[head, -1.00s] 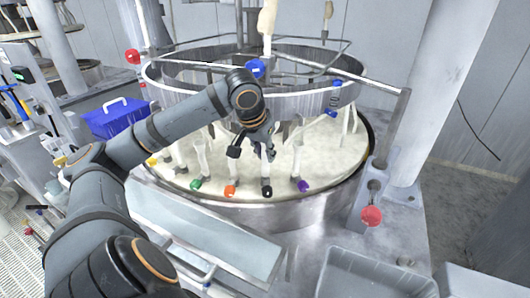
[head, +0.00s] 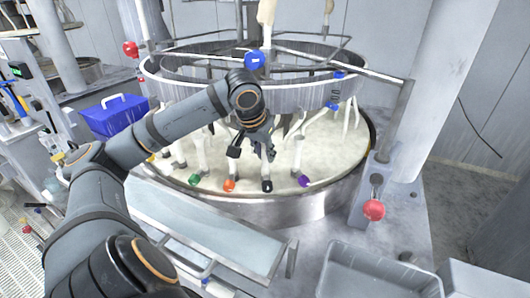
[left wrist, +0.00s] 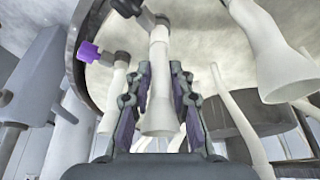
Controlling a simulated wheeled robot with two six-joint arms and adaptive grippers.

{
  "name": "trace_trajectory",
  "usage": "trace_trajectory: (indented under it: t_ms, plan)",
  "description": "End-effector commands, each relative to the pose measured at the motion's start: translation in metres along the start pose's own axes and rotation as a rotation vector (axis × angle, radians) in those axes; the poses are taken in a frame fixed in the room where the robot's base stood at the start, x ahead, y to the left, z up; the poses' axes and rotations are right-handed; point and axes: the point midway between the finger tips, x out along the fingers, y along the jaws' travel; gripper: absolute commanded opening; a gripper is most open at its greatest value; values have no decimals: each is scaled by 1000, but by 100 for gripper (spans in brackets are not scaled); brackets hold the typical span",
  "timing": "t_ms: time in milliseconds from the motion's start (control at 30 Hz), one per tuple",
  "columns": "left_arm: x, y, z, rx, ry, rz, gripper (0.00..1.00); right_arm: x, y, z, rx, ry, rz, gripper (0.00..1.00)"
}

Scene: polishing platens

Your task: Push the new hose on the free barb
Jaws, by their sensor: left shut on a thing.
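My left gripper (head: 254,142) reaches over the platen's pale pad, just under the steel ring. In the left wrist view its two fingers (left wrist: 164,98) stand on either side of a white hose (left wrist: 160,118) and are shut on it. The hose's upper end meets a pale collar beside a dark fitting (left wrist: 128,6); I cannot tell how far it is pushed on. In the head view a white hose (head: 267,167) with a black-capped fitting (head: 267,186) stands just below the gripper, partly hidden by it. My right gripper is not in view.
Neighbouring fittings have green (head: 194,180), orange (head: 229,185) and purple (head: 304,181) caps. The steel ring (head: 300,95) hangs close above the gripper. A blue toolbox (head: 115,118) is at left, a red knob (head: 374,210) at right, and a grey bin (head: 372,268) at front right.

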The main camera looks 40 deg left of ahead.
Motion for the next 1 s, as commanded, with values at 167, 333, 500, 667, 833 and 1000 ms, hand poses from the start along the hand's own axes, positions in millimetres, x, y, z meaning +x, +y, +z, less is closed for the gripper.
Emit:
trace_trajectory:
  t_ms: [167, 333, 500, 667, 833, 1000]
  plan:
    - [6, 0, 2, 0, 0, 0, 0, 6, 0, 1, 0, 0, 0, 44]
    - [9, 0, 4, 0, 0, 0, 0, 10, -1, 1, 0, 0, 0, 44]
    - [13, 0, 6, 0, 0, 0, 0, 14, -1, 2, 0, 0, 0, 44]
    - [12, 0, 5, 0, 0, 0, 41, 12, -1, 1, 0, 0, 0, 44]
    - [12, 0, 5, 0, 0, 0, 48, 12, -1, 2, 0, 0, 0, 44]
    - [11, 0, 5, 0, 0, 0, 48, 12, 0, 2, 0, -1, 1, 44]
